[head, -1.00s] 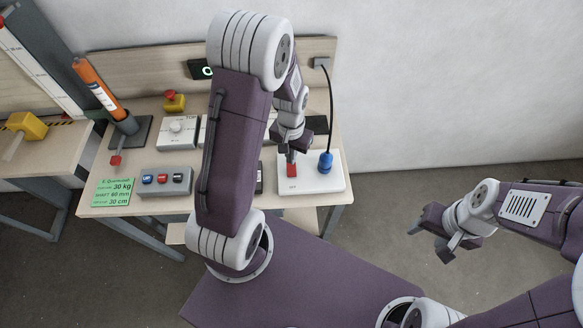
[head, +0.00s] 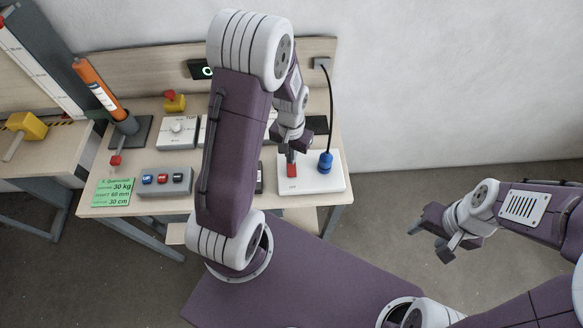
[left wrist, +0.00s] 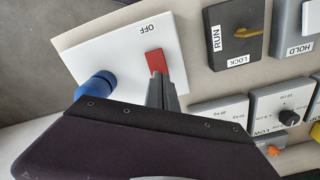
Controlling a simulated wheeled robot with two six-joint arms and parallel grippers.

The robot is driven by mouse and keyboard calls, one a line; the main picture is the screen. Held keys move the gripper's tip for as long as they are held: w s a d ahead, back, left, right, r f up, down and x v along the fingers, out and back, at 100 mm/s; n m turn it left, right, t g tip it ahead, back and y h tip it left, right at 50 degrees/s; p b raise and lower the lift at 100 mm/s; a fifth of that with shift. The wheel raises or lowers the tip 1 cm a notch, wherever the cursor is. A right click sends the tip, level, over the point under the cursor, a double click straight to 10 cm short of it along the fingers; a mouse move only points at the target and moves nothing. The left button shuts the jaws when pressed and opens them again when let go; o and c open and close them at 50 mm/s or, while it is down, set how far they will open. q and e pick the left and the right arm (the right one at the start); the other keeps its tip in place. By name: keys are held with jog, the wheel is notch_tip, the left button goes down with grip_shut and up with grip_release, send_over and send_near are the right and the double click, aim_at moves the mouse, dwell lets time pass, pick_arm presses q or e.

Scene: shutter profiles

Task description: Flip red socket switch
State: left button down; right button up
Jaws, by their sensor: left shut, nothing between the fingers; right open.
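The red switch (head: 292,171) sits on a white socket board (head: 323,185) at the right end of the table. My left gripper (head: 291,157) is shut and empty, its fingertips at the far end of the red switch. In the left wrist view the red switch (left wrist: 156,62) lies just past the shut fingertips (left wrist: 161,80), with the word OFF printed on the board beside it. I cannot tell whether they touch. A blue plug (head: 325,163) with a black cable stands on the same board. My right gripper (head: 443,236) is open and empty, away from the table over the floor.
A grey box with several buttons (head: 165,181), a green card (head: 113,192), a white dial box (head: 178,133) and a red-yellow emergency button (head: 174,102) are on the table. A black RUN/LOCK switch (left wrist: 236,33) is beside the socket board. My left arm hides the table's middle.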

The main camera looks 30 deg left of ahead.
pick_arm(q)
jog(key=shift+f+b, duration=0.7)
jog(key=shift+f, duration=0.25)
dwell(0.6)
jog(key=shift+r, duration=0.1)
notch_tip(320, 180, up, 7)
jog(key=p, duration=0.7)
jog(key=s+d+r+t+b, duration=0.1)
jog(key=s+d+r+b, duration=0.2)
jog(key=s, duration=0.5)
jog(key=shift+d+r+b, duration=0.15)
jog(key=shift+d+b, duration=0.5)
jog(key=shift+d, duration=0.3)
